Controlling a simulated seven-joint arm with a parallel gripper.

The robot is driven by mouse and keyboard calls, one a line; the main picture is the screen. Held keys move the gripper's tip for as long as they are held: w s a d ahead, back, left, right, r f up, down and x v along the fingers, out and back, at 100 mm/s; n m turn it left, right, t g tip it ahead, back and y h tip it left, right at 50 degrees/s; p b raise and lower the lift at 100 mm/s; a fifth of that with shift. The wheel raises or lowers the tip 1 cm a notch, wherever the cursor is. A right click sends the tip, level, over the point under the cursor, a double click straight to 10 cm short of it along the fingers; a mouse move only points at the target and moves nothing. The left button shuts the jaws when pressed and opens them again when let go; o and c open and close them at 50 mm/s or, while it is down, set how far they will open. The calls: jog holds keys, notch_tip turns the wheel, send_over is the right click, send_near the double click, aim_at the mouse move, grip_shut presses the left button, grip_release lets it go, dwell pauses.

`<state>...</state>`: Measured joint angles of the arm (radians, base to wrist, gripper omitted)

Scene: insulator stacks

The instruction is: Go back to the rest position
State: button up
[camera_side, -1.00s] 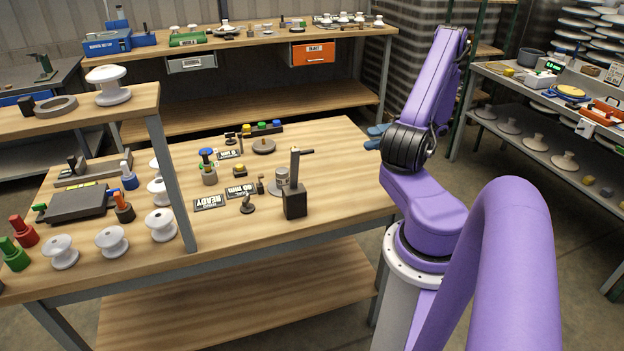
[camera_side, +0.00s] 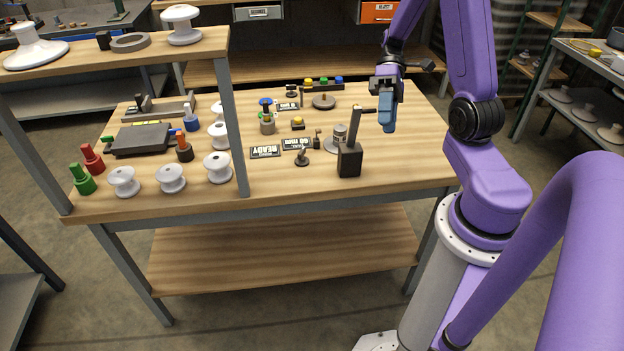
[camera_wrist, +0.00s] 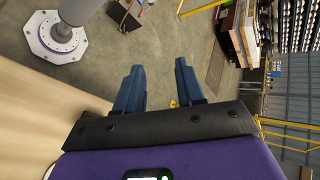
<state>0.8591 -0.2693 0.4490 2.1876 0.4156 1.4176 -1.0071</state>
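My gripper (camera_side: 388,108) hangs at the end of my purple arm over the right part of the workbench (camera_side: 405,165), to the right of a black block with an upright post (camera_side: 350,158). Its blue fingers point down and appear clear of the bench top. In the wrist view my gripper (camera_wrist: 158,68) shows its two blue fingers apart with nothing between them. The wrist view looks past the bench edge to the floor.
White insulators (camera_side: 171,178) stand at the bench's front left, beside a red fitting (camera_side: 92,158) and a green fitting (camera_side: 83,179). A raised shelf (camera_side: 130,58) with a post stands at the left. The right bench area is mostly clear.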

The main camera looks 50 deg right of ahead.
jog(key=s+a+r+n+t+h, duration=0.2)
jog(key=s+a+n+h, duration=0.2)
jog(key=a, duration=0.5)
jog(key=s+a+r+n+t+h, duration=0.1)
jog(key=s+a+n+t+h, duration=0.2)
jog(key=a, duration=0.6)
jog(key=s+n+h, duration=0.2)
jog(key=s+n, duration=0.1)
jog(key=shift+r+n, duration=0.35)
jog(key=shift+n, duration=0.05)
